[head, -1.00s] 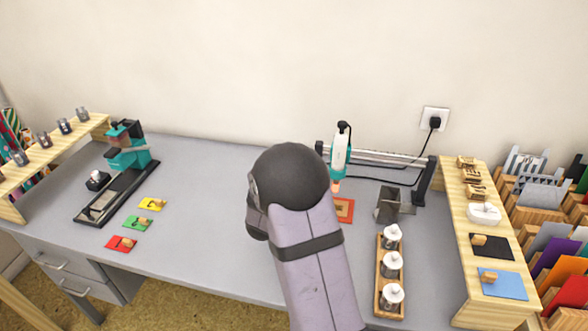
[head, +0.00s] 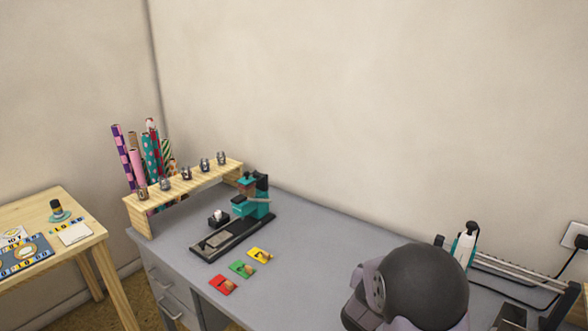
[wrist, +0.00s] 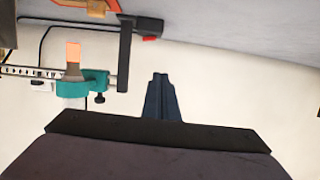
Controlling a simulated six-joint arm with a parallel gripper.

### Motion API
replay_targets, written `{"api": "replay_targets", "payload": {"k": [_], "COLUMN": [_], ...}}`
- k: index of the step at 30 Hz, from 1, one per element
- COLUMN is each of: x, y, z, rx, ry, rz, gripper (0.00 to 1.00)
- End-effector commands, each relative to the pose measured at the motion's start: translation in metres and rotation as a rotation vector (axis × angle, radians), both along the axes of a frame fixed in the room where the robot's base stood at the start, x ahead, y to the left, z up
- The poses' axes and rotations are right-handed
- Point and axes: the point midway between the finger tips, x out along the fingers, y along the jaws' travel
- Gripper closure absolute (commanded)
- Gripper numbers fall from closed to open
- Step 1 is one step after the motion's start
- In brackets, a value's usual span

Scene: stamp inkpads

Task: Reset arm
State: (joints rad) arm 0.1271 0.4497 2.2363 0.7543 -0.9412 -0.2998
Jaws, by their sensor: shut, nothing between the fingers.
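My gripper (wrist: 160,85) shows in the wrist view as two dark fingers held together, with nothing between them. They stand against the pale wall, apart from any object. In the head view my arm covers the lower right and the fingers are hidden.
A teal stamping press (head: 252,207) stands behind the pads. A wooden shelf (head: 205,181) with small jars is at the desk's left. The desk's middle is clear.

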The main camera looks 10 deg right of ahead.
Motion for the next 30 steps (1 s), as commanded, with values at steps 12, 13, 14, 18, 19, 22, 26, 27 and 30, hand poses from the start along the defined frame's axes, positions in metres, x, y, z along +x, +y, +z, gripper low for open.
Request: {"api": "replay_targets", "payload": {"k": [12,13,14,18,19,22,26,27,30], "x": [-0.036,-0.046,-0.057,-0.118,-0.133,-0.18,-0.231,-0.243,-0.266], "y": [0.14,0.15,0.16,0.196,0.201,0.21,0.211,0.21,0.207], "z": [0.019,0.02,0.021,0.028,0.03,0.039,0.05,0.053,0.059], "rx": [0.32,0.341,0.36,0.429,0.438,0.46,0.467,0.467,0.465], "ry": [0.368,0.412,0.459,0.69,0.74,0.9,1.072,1.111,1.188], "rz": [0.431,0.462,0.49,0.598,0.613,0.649,0.662,0.66,0.656], "gripper": [1.0,1.0,1.0,1.0,1.0,1.0,1.0,1.0,1.0]}}
